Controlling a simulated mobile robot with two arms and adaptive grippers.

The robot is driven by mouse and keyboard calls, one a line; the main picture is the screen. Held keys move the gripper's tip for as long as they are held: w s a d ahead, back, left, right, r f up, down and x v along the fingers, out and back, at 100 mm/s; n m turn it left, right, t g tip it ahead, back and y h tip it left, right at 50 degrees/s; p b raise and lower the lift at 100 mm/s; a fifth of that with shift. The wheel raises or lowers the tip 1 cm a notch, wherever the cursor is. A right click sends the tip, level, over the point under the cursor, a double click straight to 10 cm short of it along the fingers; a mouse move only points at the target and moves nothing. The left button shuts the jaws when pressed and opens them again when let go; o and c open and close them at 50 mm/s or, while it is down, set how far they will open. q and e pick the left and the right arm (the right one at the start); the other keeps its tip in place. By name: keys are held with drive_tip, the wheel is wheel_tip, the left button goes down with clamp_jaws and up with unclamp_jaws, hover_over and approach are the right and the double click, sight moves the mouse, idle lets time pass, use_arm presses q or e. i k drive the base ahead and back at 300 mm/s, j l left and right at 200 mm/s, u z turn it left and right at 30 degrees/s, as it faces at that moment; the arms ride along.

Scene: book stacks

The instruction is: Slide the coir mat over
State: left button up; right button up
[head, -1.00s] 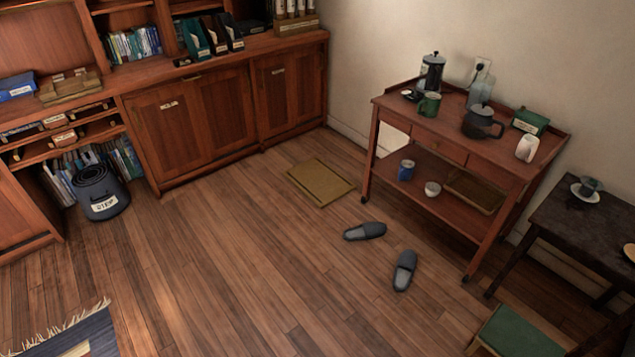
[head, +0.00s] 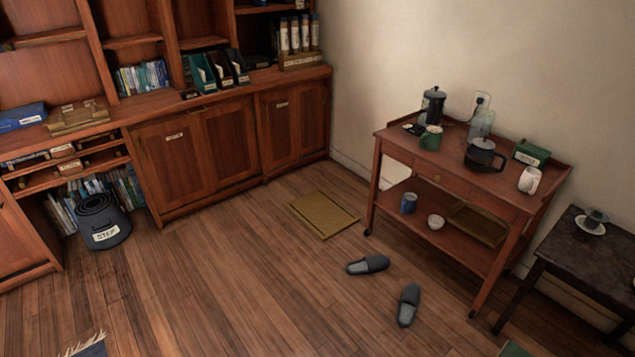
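The coir mat (head: 323,214) is a flat tan-brown rectangle lying on the wooden floor near the middle of the head view. It lies between the wooden cabinets (head: 230,150) and the reddish tea trolley (head: 440,185), apart from both. Nothing rests on it. Neither of my grippers shows in the head view.
Two grey slippers lie in front of the mat, one nearer (head: 368,265) and one farther right (head: 408,304). A dark labelled bin (head: 103,222) stands at left by the shelves. A dark side table (head: 590,255) is at right. The floor left of the mat is clear.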

sight(323, 214)
drive_tip(key=i+j+u, duration=0.3)
drive_tip(key=i, duration=0.45)
drive_tip(key=i+u, duration=0.3)
drive_tip(key=i, duration=0.45)
